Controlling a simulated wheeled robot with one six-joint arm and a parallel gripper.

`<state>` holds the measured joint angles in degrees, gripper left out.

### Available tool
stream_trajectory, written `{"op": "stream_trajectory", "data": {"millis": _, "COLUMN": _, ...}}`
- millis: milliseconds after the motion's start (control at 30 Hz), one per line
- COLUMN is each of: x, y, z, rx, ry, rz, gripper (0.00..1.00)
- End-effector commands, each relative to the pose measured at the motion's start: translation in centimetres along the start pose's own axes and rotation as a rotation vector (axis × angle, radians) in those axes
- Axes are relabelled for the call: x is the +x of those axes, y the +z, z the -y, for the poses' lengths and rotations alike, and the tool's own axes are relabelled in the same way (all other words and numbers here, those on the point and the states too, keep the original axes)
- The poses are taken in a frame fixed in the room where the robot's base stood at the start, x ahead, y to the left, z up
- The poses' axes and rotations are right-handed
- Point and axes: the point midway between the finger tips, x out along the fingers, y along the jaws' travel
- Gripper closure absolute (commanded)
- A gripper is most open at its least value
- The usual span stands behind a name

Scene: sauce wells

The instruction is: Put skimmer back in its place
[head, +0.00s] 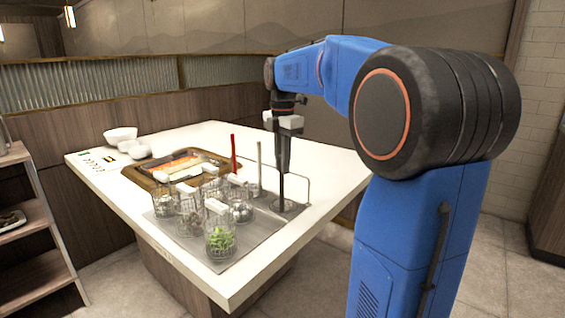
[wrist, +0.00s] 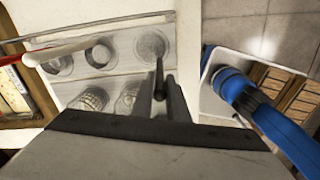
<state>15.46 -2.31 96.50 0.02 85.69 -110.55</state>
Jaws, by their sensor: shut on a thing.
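My gripper (head: 284,160) is shut on the dark handle of the skimmer (head: 281,190), which hangs nearly upright below it. The skimmer's lower end is at the round well (head: 291,207) at the right end of the grey metal panel. I cannot tell whether it is inside the well or just above it, and its head does not show clearly. In the wrist view the dark handle (wrist: 160,75) runs from between the fingers toward the round well (wrist: 152,44).
A red-handled utensil (head: 234,155) and a pale-handled one (head: 259,165) stand upright left of my gripper. Several wire baskets, one with greens (head: 220,242), stand on the panel (head: 262,232). A brown tray of food (head: 137,177) and white bowls (head: 121,135) lie farther left.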

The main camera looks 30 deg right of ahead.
Motion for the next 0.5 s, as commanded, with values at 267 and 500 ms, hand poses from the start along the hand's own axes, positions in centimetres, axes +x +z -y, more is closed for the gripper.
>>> {"op": "stream_trajectory", "data": {"millis": 267, "x": 0.38, "y": 0.00, "z": 0.01, "rx": 0.000, "ry": 0.000, "rz": 0.000, "gripper": 1.00}}
{"op": "stream_trajectory", "data": {"millis": 500, "x": 0.45, "y": 0.00, "z": 0.00, "rx": 0.000, "ry": -0.001, "rz": 0.000, "gripper": 0.84}}
